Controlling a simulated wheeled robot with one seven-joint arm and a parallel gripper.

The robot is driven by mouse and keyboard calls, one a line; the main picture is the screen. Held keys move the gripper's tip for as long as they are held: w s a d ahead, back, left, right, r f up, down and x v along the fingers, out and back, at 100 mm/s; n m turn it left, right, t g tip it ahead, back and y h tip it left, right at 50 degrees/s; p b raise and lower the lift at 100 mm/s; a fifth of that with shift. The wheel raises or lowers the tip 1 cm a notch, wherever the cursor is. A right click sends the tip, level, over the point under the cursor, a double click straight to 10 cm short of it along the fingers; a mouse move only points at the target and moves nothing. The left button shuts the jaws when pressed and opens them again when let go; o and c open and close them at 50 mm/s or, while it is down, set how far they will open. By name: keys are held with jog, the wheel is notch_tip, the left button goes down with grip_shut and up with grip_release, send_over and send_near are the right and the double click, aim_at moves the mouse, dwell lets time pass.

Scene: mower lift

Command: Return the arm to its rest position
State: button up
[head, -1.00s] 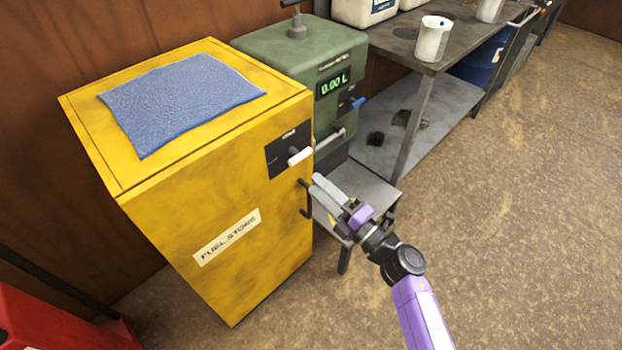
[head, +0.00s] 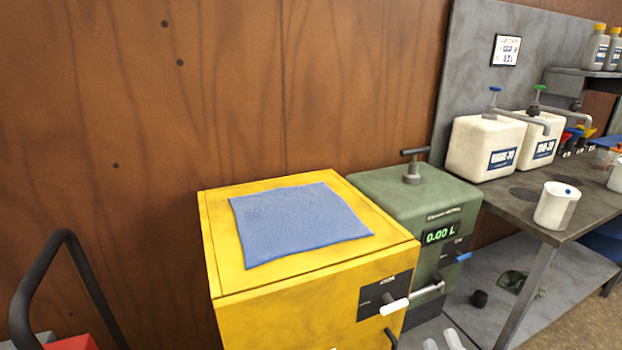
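Only the two pale fingertips of my gripper (head: 442,342) show, at the bottom edge of the head view. They stand apart with a gap between them, and nothing shows between them. They are in front of the lower part of the green dispenser (head: 405,205), just right of the yellow fuel cabinet (head: 290,310). The rest of my arm is out of view. The cabinet's dark handle (head: 391,340) is left of the fingertips, and I see no contact with it.
A blue cloth (head: 300,222) lies on the cabinet top. A grey bench (head: 530,215) at right carries white canisters (head: 484,147) and a white beaker (head: 556,206). A black bar handle (head: 70,245) rises at lower left. A wooden wall stands behind.

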jog(key=s+a+r+m+g+h+p, duration=0.1)
jog(key=s+m, duration=0.4)
jog(key=s, duration=0.7)
jog(key=s+a+r+m+g+h+p, duration=0.1)
jog(key=s+m, duration=0.4)
jog(key=s, duration=0.6)
jog(key=s+a+r+m+g+h+p, duration=0.1)
jog(key=s+m+g, duration=0.3)
jog(key=s, duration=0.8)
jog(key=shift+s+a+r+m+g+p, duration=0.4)
jog(key=shift+a+r+m, duration=0.1)
jog(key=shift+a, duration=0.35)
